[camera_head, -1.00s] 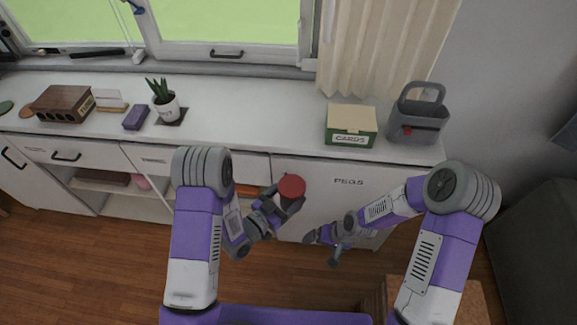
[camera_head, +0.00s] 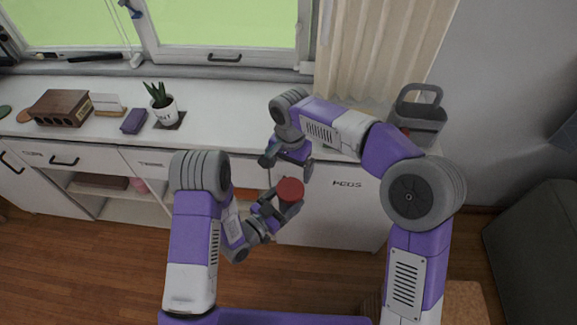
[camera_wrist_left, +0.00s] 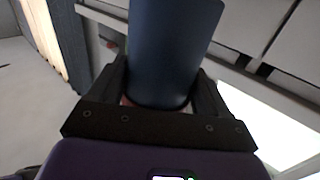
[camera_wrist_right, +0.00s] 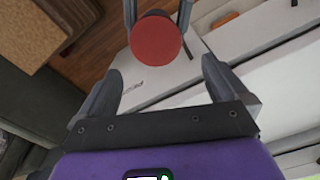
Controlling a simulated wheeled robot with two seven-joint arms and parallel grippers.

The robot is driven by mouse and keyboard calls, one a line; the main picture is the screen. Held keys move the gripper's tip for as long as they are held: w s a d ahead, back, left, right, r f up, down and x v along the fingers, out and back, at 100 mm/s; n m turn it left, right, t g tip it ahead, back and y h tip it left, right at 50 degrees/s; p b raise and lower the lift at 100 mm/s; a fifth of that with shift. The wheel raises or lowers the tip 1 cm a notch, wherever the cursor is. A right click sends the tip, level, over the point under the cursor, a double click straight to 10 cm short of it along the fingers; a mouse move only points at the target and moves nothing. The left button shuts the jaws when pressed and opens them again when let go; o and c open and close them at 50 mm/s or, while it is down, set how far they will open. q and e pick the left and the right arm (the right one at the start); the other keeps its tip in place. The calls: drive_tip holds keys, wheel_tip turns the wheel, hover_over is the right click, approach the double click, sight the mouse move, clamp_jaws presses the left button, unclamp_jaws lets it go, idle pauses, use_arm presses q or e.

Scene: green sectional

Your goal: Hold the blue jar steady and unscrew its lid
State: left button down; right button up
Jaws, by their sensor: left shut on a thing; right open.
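The blue jar (camera_wrist_left: 170,50) is between the fingers of my left gripper (camera_head: 280,206), which is shut on it and holds it in the air in front of the counter. Its round red lid (camera_head: 290,190) faces up in the head view and hides most of the jar there. My right gripper (camera_head: 286,168) is open and empty, just above the lid in the head view. In the right wrist view the lid (camera_wrist_right: 156,46) shows beyond the open fingertips, apart from them, with my left fingers on either side of it.
The white counter (camera_head: 215,110) runs behind both grippers, with cabinet doors below. On it stand a potted plant (camera_head: 161,102), a brown block (camera_head: 62,107) and a grey caddy (camera_head: 421,115). A grey sofa (camera_head: 530,220) is at right.

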sight(288, 187)
drive_tip(key=shift+s+a+f, duration=0.15)
drive_tip(key=shift+f, duration=4)
drive_tip(key=shift+c, duration=0.3)
drive_tip(key=c, duration=1)
drive_tip(key=shift+c, duration=0.2)
